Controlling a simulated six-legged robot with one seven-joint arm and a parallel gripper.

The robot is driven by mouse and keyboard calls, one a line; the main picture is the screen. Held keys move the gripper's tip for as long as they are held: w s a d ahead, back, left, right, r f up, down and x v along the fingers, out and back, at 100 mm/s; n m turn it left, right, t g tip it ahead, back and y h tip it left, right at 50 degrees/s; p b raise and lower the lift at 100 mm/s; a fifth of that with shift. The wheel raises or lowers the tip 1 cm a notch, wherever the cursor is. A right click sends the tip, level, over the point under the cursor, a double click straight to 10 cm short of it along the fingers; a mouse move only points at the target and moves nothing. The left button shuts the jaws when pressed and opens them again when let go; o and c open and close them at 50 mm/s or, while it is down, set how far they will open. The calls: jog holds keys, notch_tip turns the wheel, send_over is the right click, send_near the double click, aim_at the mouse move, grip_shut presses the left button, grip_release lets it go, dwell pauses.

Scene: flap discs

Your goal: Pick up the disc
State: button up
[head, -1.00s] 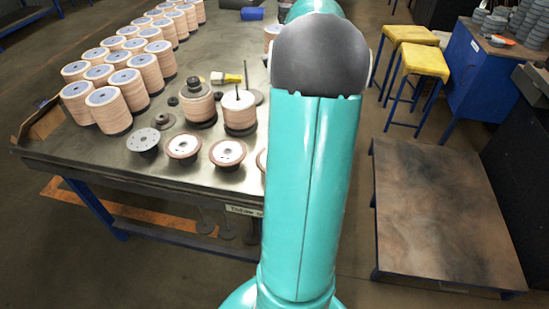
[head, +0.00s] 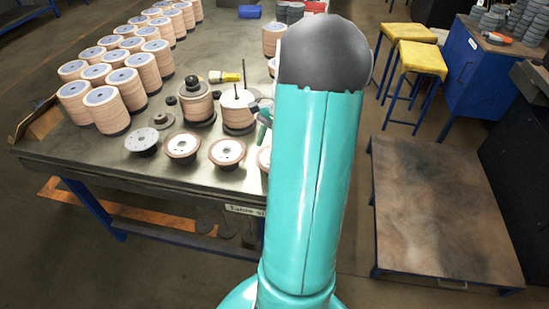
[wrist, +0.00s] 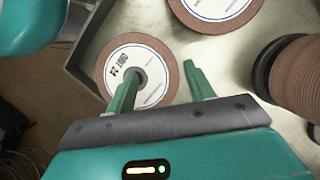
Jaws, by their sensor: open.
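A flat flap disc with a white printed label and brown rim (wrist: 154,72) lies near the table edge in the wrist view. My gripper (wrist: 160,77) is open and empty above it. Its left finger overlaps the disc near the centre hole; its right finger is just past the disc's right rim. The height gap cannot be told. In the head view a disc (head: 264,158) is partly hidden behind my arm. Two more flat discs lie in the row, one white-faced (head: 227,152) and one beside it (head: 182,145).
A second disc (wrist: 215,8) is at the top of the wrist view, and a tall brown stack (wrist: 295,75) stands at right. Disc stacks (head: 127,90) fill the table's left side. A yellow-handled tool (head: 225,77) lies behind the spindle stacks. Yellow stools (head: 422,58) stand right.

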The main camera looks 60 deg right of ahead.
jog(key=c, duration=0.8)
jog(key=shift+r, duration=0.1)
